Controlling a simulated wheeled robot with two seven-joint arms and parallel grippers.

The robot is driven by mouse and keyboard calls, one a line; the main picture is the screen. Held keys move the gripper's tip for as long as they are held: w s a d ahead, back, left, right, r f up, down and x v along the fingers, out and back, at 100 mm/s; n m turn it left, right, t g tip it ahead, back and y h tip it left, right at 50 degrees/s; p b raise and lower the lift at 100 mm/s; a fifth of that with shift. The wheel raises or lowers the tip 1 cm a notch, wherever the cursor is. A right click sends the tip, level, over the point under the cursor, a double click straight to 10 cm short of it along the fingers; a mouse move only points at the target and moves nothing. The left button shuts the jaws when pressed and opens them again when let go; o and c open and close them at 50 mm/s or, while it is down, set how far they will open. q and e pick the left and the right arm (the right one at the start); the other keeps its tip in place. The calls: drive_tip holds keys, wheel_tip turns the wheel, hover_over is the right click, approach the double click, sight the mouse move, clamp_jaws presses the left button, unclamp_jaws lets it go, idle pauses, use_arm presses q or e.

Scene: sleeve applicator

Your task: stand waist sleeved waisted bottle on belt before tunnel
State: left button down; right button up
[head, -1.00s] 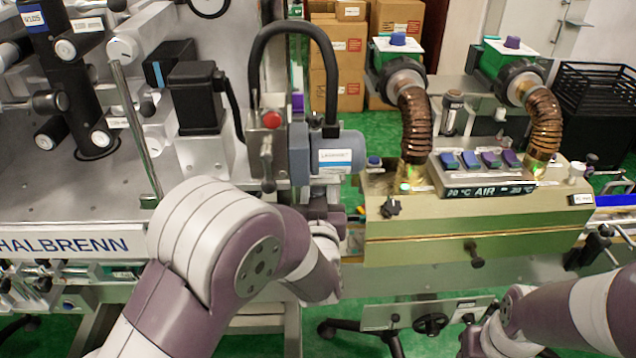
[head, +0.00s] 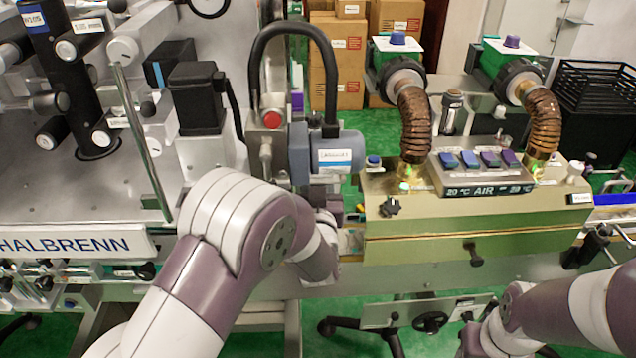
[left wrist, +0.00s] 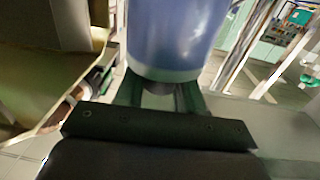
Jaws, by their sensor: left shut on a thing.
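The waisted bottle (left wrist: 175,35) is upright and blue in the left wrist view, with a paler band at its lower edge; its top is cut off. My left gripper (left wrist: 158,90) is shut on it, with dark fingers at either side below the blue part. In the head view my left forearm and wrist hide the bottle and the fingers. The tunnel (head: 430,248) is the gold-green box right of my left wrist. The belt before it is mostly hidden. My right gripper is out of view; only its arm shows at lower right.
The applicator's grey motor (head: 335,155) and black hose loop (head: 293,35) stand just beyond my left wrist. Two brown ribbed hoses (head: 415,125) rise from the tunnel top. A HALBRENN sign (head: 75,246) fronts the machine at left.

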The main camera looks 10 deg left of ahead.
use_arm(q)
drive_tip(key=c, duration=0.7)
unclamp_jaws()
drive_tip(key=shift+f, duration=0.15)
